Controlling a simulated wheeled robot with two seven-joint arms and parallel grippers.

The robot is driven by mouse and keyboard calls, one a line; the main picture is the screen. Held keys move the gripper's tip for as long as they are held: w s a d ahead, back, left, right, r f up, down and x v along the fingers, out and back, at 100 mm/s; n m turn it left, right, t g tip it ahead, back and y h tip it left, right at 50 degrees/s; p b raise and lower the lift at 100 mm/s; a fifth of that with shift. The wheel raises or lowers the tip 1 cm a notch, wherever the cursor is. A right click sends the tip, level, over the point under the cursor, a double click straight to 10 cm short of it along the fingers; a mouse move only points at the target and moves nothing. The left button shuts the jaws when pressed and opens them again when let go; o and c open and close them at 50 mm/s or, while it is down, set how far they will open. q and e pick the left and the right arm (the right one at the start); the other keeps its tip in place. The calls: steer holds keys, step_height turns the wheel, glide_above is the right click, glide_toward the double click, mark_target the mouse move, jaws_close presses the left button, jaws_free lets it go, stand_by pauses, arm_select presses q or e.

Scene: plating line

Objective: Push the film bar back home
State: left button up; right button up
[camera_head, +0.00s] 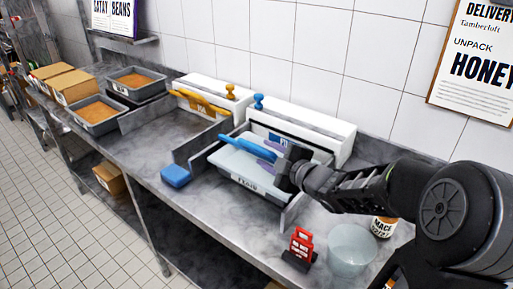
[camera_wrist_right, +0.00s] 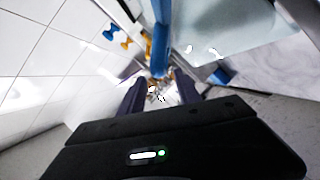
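The blue film bar (camera_head: 246,147) lies slanted above a pale, film-topped tray (camera_head: 228,161) at the front of a white dispenser housing (camera_head: 318,132). My right gripper (camera_head: 270,149) is at the right end of the bar, its two purple-grey fingers apart. In the right wrist view, the blue bar (camera_wrist_right: 160,38) runs down from the top towards the gap between the fingers (camera_wrist_right: 160,88). The fingers look open; I cannot tell whether they touch the bar. Part of the housing and the bar's far end are hidden by the gripper. My left gripper is out of view.
A second dispenser with a yellow bar (camera_head: 201,103) stands to the left. A blue block (camera_head: 176,176) lies on the steel counter (camera_head: 150,160). A red sign (camera_head: 301,243), clear bowl (camera_head: 352,250) and jar (camera_head: 383,227) stand near my right arm.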

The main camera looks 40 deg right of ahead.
mark_target(262, 151)
steer(key=x, duration=0.6)
steer(key=shift+c, duration=0.4)
steer(key=shift+s, duration=0.1)
jaws_close()
stand_by(0.8)
